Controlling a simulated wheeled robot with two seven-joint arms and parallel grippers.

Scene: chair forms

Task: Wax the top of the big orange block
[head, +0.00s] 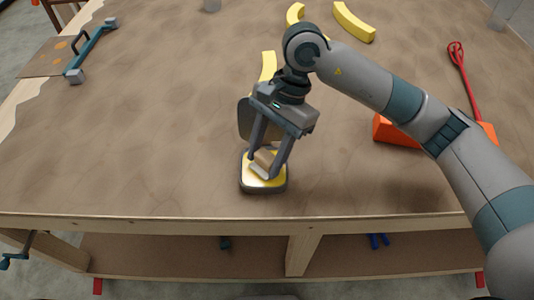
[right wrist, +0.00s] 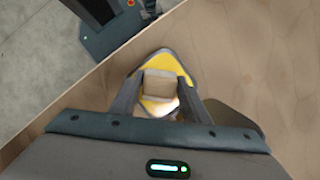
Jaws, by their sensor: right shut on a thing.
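The big orange block (head: 392,132) lies on the right of the table in the head view, partly hidden behind my right arm. A dark-rimmed tin with yellow contents (head: 262,185) stands near the table's front edge, its dark lid (head: 244,118) raised behind it. My right gripper (head: 266,163) points down over the tin and is shut on a tan block with a pale underside (head: 263,168). In the right wrist view, the tan block (right wrist: 158,86) sits between the fingers over the yellow (right wrist: 155,62). I cannot tell whether it touches the yellow. My left gripper is not in view.
Curved yellow pieces (head: 353,22) lie at the back and behind the tin. A red long-handled tool (head: 464,75) lies at the right. A teal bar clamp (head: 92,48) lies at the far left. The left middle of the table is clear.

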